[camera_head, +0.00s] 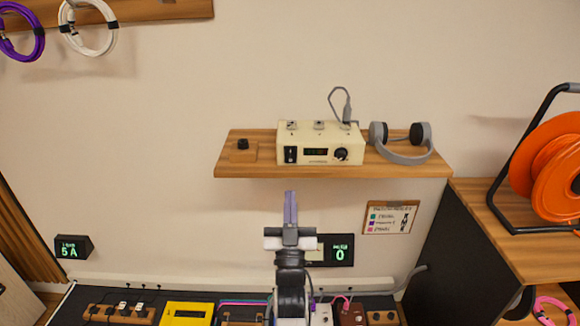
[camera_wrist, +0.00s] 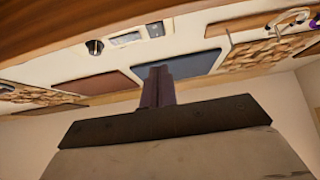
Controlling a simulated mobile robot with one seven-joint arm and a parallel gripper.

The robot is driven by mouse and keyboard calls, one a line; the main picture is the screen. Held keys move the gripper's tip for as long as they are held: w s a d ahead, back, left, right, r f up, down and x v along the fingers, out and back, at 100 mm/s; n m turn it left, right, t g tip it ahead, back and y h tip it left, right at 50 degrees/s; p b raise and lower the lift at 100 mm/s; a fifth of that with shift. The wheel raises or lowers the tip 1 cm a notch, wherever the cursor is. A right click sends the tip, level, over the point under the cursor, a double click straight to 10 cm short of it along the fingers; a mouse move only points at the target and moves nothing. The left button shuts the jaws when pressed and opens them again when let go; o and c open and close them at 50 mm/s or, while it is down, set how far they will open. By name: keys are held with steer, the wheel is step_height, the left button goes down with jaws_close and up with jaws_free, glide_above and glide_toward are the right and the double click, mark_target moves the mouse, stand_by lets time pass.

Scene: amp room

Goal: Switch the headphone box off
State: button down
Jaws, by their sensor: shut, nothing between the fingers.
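The headphone box (camera_head: 319,145) is a cream box on the wooden wall shelf (camera_head: 230,160). Which way the rocker is set is too small to tell. A grey plug and cable (camera_head: 346,104) stand in its top right. My gripper (camera_head: 290,194) is shut and empty, pointing up, below the shelf and under the box's left part in the picture.
Grey headphones (camera_head: 405,146) lie on the shelf right of the box. A small wooden block with a black knob (camera_head: 243,149) stands at its left. An orange cable reel (camera_head: 548,165) is at right. A yellow device (camera_head: 187,314) and pedals are below. The shelf's edge overhangs my gripper.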

mark_target(290, 157)
steer(key=p+x, duration=0.1)
steer(key=x, duration=0.1)
steer(key=f+p+x, duration=0.1)
steer(key=p+x, duration=0.1)
steer(key=x, duration=0.1)
steer(key=w+p+x, duration=0.1)
steer(key=x, duration=0.1)
steer(key=shift+w, duration=0.3)
steer(key=shift+w+f+p, duration=0.2)
steer(key=shift+w+p, duration=0.15)
steer(key=shift+w, duration=0.2)
steer(key=shift+w+f+b, duration=0.2)
steer(key=shift+f+b, duration=0.2)
steer(key=shift+b, duration=0.75)
steer(key=shift+w+r+t, duration=0.1)
steer(key=shift+r+t, duration=0.15)
steer(key=shift+t, duration=0.05)
